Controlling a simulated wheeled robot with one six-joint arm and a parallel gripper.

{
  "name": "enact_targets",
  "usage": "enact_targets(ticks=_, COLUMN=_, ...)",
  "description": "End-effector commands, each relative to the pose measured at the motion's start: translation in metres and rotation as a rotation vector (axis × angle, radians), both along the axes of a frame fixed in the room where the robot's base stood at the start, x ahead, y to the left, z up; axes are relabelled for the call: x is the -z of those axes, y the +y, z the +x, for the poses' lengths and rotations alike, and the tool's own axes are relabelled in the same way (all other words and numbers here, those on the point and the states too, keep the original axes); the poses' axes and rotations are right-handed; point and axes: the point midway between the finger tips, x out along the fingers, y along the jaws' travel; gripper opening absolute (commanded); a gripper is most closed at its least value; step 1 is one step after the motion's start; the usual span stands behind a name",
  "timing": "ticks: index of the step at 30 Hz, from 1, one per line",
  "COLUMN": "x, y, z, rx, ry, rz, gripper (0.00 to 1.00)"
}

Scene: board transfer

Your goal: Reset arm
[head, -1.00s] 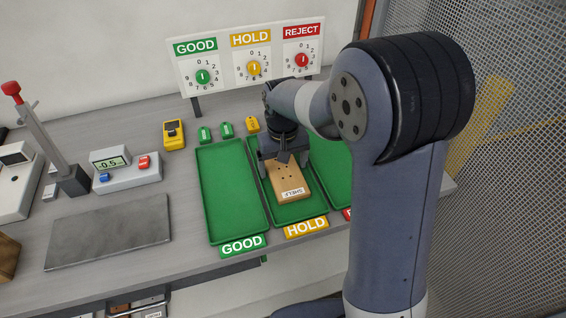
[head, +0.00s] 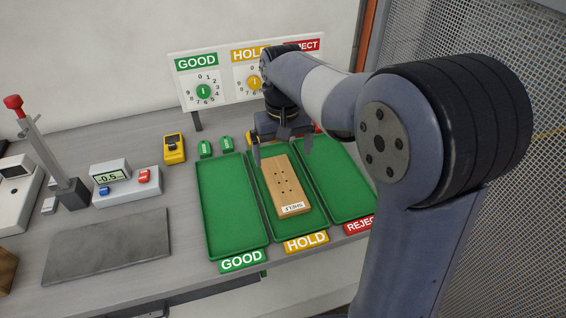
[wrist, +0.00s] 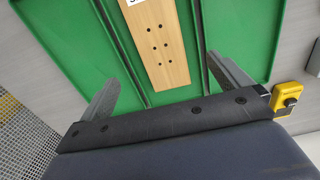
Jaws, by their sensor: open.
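My gripper (head: 283,150) is open and empty above the far end of the HOLD tray. In the wrist view its two fingers (wrist: 168,88) stand wide apart on either side of a wooden board. The board (head: 285,180), light brown with several small dark holes and a white label, lies flat in the green HOLD tray (head: 313,222). It also shows in the wrist view (wrist: 170,72). The fingers do not touch the board. My arm hides part of the REJECT dial and the area behind the trays.
The green GOOD tray (head: 229,215) and REJECT tray (head: 345,190) flank the HOLD tray, both empty where visible. A dial panel (head: 220,85) stands behind. A yellow device (head: 174,149), a meter box (head: 125,183), a lever stand (head: 66,190) and a grey mat (head: 105,248) are at left.

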Motion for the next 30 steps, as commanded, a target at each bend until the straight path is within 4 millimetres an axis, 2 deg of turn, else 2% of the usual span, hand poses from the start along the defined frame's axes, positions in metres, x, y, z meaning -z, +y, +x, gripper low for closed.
enact_targets(ticks=6, x=-0.01, y=0.0, z=0.0, rx=0.0, ry=0.0, rz=0.0, gripper=0.98)
enact_targets(ticks=17, x=-0.004, y=0.0, z=0.0, rx=0.0, ry=0.002, rz=-0.001, gripper=0.98)
enact_targets(ticks=20, x=0.007, y=0.0, z=0.0, rx=0.0, ry=0.004, rz=-0.001, gripper=0.98)
enact_targets(ticks=30, x=0.069, y=0.0, z=-0.001, rx=0.0, ry=0.005, rz=-0.001, gripper=0.98)
